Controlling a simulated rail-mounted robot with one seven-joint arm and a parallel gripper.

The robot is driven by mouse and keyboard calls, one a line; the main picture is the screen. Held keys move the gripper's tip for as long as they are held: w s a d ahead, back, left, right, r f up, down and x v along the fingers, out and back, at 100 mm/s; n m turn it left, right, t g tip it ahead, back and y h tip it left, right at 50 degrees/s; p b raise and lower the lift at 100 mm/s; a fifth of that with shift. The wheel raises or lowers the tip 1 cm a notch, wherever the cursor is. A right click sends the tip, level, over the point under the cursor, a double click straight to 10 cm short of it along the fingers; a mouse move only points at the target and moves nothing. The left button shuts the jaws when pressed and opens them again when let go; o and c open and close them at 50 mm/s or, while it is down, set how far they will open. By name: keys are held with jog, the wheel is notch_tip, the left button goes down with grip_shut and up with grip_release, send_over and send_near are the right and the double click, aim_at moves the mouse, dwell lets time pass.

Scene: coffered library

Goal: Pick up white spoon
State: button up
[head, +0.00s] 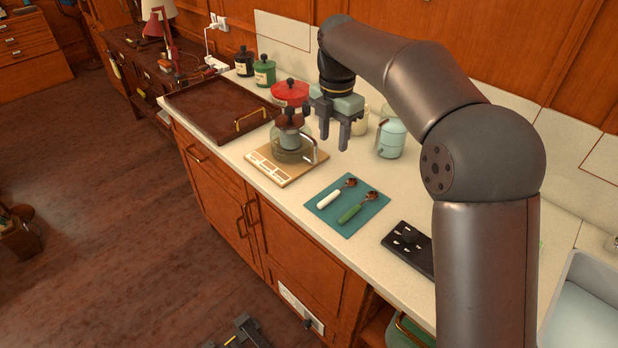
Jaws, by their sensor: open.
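The white spoon (330,198) lies on a teal mat (349,229) on the counter, with its white handle toward the lower left and its copper-coloured bowl toward the upper right. A green-handled spoon (352,212) lies beside it on the same mat, to its right. My gripper (334,143) is open and empty, pointing down. It hangs above the counter, behind the mat and apart from both spoons.
A glass pot (305,151) with a dark lid stands on a wooden board (284,177) left of the mat. A red pot (290,93), a pale blue canister (391,139) and a brown tray (200,116) stand farther back. A black panel (408,247) lies right of the mat.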

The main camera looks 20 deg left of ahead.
send_over(332, 195)
jog(key=f, duration=1.2)
jog(key=shift+a, duration=0.35)
jog(key=shift+w+d+f+p, duration=0.1)
jog(key=shift+f+p, duration=0.2)
jog(key=shift+f, duration=0.55)
jog(key=shift+s+d+f+p, duration=0.1)
jog(key=shift+f+p, duration=0.15)
jog(key=shift+f, duration=0.65)
jog(key=shift+w+d+f+p, duration=0.1)
jog(key=shift+f+p, duration=0.2)
jog(key=shift+f, duration=0.55)
grip_shut()
